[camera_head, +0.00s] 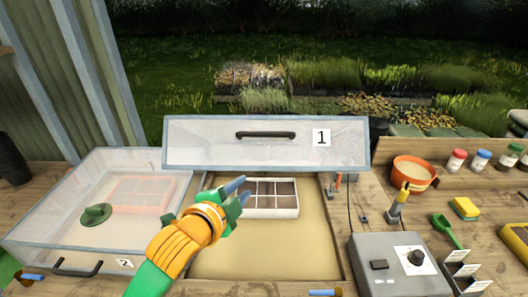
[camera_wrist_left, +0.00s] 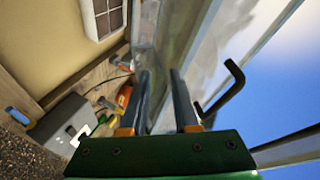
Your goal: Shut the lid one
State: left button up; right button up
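Lid one (camera_head: 215,145) is a clear framed panel with a "1" label and a black handle (camera_head: 265,134). It stands raised at the back of its open sand-coloured box (camera_head: 265,262). A white tray with brown cells (camera_head: 287,212) sits inside the box. My left gripper (camera_head: 239,190) is over the box, in front of the lid's lower edge and beside the tray's left end. In the left wrist view, its fingers (camera_wrist_left: 160,100) are apart, with nothing visibly held; the handle (camera_wrist_left: 228,90) is right of them. My right gripper is not in view.
Lid two (camera_head: 55,220) is down on the left box, with a green object (camera_head: 97,214) on it. A grey control box (camera_head: 400,268), an orange pot (camera_head: 413,172), a yellow sponge (camera_head: 465,208) and several jars stand on the right. A blue-handled tool (camera_head: 325,293) is at the front edge.

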aim_at(263, 136)
pick_arm(q)
notch_tip(263, 136, up, 10)
jog(key=d+r+m+t+h, duration=0.1)
jog(key=d+m+t+h, duration=0.15)
jog(key=m, duration=0.25)
jog(key=shift+g+y, duration=0.35)
jog(key=shift+y, duration=0.1)
jog(key=p+x, duration=0.2)
jog(key=x, duration=0.5)
jog(key=shift+a+f+p, duration=0.1)
jog(key=shift+a+p, duration=0.1)
jog(key=shift+p, duration=0.15)
jog(key=shift+w+d+f, duration=0.15)
jog(key=shift+w+d, duration=0.05)
jog(key=shift+w, duration=0.15)
jog(key=shift+c, duration=0.2)
grip_shut()
